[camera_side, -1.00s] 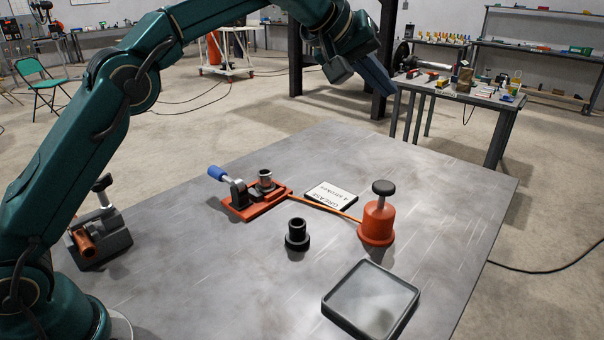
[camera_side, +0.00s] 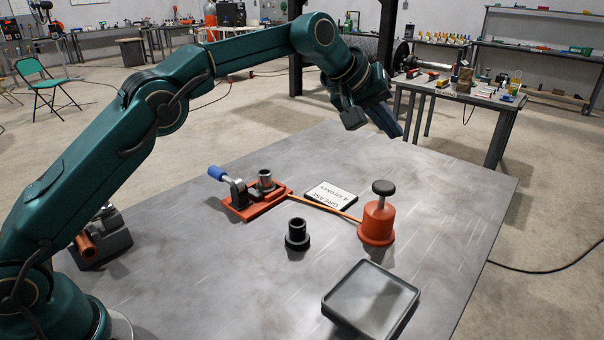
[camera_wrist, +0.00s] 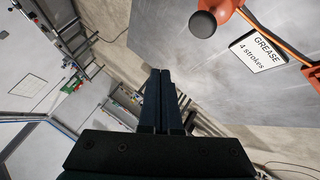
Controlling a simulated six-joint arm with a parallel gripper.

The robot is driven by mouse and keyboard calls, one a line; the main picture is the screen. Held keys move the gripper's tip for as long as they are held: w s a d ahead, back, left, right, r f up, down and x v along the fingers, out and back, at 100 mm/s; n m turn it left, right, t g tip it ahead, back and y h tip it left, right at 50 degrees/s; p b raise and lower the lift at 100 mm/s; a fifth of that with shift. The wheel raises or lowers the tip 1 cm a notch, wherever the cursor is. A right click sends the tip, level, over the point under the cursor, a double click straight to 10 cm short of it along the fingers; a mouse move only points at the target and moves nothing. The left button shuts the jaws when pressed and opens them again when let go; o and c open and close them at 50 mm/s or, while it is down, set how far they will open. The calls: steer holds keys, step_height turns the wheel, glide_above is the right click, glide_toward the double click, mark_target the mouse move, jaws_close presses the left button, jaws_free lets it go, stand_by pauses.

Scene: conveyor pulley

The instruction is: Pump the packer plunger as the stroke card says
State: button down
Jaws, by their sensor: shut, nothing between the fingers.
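The packer is an orange-red pot (camera_side: 377,222) with a black plunger knob (camera_side: 383,187) raised on top, standing at the right of the table. The knob also shows at the top of the wrist view (camera_wrist: 203,24). The white stroke card (camera_side: 331,194) lies flat behind and left of the pot. In the wrist view the card (camera_wrist: 258,52) reads "GREASE 4 strokes". My gripper (camera_side: 396,131) is shut and empty, in the air above and behind the pot, apart from the plunger. Its closed fingers show in the wrist view (camera_wrist: 160,75).
An orange hose (camera_side: 325,208) joins the pot to a red fixture (camera_side: 255,203) with a blue-handled clamp and grey bushing. A black flanged bushing (camera_side: 297,236) and a dark-rimmed tray (camera_side: 370,300) stand in front. A grey vise-like block (camera_side: 104,243) sits at the left. The table's right side is clear.

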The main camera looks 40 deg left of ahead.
mark_target(382, 187)
steer(key=shift+f, duration=4)
steer(key=shift+f, duration=0.4)
steer(key=shift+f, duration=1.55)
stand_by(0.5)
steer(key=shift+r, duration=2)
steer(key=shift+r, duration=0.1)
steer(key=shift+r, duration=2.4)
